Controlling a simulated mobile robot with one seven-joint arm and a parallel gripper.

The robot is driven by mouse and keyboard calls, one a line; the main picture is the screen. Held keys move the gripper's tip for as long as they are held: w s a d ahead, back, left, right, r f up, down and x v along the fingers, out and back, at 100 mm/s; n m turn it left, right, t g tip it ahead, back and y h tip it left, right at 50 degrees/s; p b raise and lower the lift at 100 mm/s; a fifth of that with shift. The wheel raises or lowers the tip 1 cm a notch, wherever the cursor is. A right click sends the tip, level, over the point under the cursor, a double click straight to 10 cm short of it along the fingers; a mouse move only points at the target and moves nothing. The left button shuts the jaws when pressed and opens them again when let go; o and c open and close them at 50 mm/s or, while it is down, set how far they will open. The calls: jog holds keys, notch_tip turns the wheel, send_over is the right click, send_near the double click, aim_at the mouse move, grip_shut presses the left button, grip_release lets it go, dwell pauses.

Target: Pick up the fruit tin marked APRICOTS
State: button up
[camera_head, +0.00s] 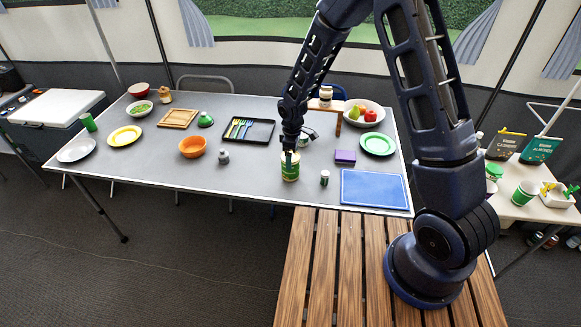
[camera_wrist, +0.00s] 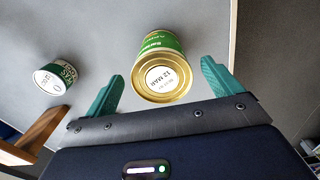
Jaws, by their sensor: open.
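A gold-rimmed tin with a green label (camera_head: 290,172) stands upright near the front edge of the grey table, directly below my gripper (camera_head: 289,156). In the wrist view the same tin (camera_wrist: 163,78) lies between my two green fingers, its pale lid facing the camera with "12 MAR" on it. The label lettering on its side is too small to read surely, so I cannot confirm APRICOTS. My gripper (camera_wrist: 163,72) is open, with a gap showing between the tin and each finger.
A small white-and-green gas can (camera_wrist: 56,77) stands left in the wrist view. In the head view, a dark tray (camera_head: 248,130), an orange bowl (camera_head: 192,147), a small jar (camera_head: 324,177), a purple box (camera_head: 345,156) and a blue board (camera_head: 374,189) surround the tin.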

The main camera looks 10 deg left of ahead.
jog(key=shift+a+f, duration=0.2)
jog(key=shift+f, duration=1.15)
jog(key=shift+a+f, duration=0.15)
jog(key=shift+f, duration=1.15)
jog(key=c, duration=1.4)
jog(key=shift+r, duration=0.15)
